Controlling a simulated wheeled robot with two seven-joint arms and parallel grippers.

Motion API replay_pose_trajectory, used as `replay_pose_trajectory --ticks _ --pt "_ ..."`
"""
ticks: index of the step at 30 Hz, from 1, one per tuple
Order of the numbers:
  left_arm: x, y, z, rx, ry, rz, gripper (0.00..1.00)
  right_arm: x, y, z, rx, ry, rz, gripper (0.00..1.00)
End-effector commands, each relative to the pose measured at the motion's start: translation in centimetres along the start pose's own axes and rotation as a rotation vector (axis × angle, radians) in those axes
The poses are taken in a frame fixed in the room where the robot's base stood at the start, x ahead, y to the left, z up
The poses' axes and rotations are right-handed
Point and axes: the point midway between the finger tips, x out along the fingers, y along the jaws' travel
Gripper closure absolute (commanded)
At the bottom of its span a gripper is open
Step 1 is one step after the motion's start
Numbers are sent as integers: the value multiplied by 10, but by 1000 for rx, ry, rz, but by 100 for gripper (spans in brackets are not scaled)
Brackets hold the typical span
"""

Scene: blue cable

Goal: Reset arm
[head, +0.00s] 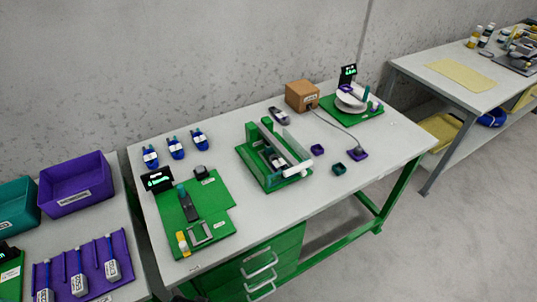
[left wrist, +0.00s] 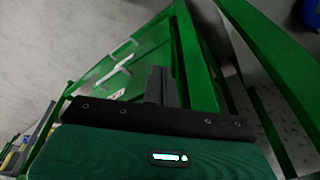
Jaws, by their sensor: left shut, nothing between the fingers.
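My left gripper (left wrist: 160,86) shows in the left wrist view as dark grey fingers pressed together, with nothing between them. It points at the green table frame (left wrist: 201,75) and the floor, away from the things on the tabletop. I cannot tell if it touches the frame. Neither gripper shows clearly in the head view, and my right gripper is not in view. A blue coiled thing (head: 491,117), perhaps the blue cable, lies on the lower shelf of the right table in the head view.
The middle table (head: 330,205) holds a green fixture (head: 265,175), a green board (head: 220,195), a brown box (head: 301,95) and several blue-capped bottles. Purple and teal bins (head: 75,183) stand at left. Floor at right is clear.

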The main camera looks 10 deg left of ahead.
Motion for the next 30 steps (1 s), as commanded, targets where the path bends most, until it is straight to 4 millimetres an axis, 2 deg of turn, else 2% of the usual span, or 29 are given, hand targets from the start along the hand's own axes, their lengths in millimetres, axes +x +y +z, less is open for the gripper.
replay_pose_trajectory --ticks 1,6,11,15,19,24,27,30 --pt "25 1 12 2 -17 2 100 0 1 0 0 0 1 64" --pt "94 4 53 7 -45 5 100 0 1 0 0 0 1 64" --pt "149 7 102 13 -71 9 100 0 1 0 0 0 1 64" --pt "187 9 152 19 -96 11 100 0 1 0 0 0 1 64" --pt "212 10 201 24 -117 13 100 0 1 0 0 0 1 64" --pt "229 10 254 29 -137 15 100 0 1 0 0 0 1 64" --pt "232 9 272 32 -143 15 100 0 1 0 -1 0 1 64" --pt "234 9 282 33 -146 15 100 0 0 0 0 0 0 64"
